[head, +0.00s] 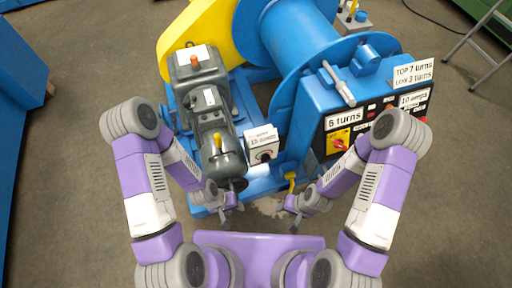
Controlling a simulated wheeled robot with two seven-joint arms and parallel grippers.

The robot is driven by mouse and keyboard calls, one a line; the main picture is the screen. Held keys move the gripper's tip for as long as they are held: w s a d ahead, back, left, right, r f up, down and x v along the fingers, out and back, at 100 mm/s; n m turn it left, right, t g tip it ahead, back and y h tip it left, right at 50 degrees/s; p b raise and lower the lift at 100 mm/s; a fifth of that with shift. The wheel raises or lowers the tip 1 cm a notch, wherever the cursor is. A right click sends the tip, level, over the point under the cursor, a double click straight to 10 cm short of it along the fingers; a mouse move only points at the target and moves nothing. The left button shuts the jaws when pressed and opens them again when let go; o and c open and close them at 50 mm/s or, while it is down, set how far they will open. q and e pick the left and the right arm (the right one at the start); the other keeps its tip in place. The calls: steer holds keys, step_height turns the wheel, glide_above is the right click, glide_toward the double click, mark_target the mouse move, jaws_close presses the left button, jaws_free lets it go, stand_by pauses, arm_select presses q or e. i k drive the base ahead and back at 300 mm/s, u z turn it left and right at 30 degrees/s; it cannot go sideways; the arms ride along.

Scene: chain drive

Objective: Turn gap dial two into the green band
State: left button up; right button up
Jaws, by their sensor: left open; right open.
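No dial in the head view can be read as gap dial two, and I see no green band clearly. A small white box with a dark round knob (265,157) stands between the grey motor and the control panel, under a white label. My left gripper (226,218) is open and empty, low in front of the grey motor's near end. My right gripper (295,222) is open and empty, below and to the right of the box. Both grippers are apart from the knob.
The grey motor (207,112) is at left centre, beside a yellow guard (205,32) and a blue drum (298,40). A blue control panel (330,118) with a red knob on a yellow plate (339,143) is at right. A step ladder (482,52) stands far right.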

mark_target(266, 158)
steer(key=k, duration=0.5)
steer(key=u, duration=1.35)
steer(key=i, duration=0.9)
steer(key=z, duration=1.75)
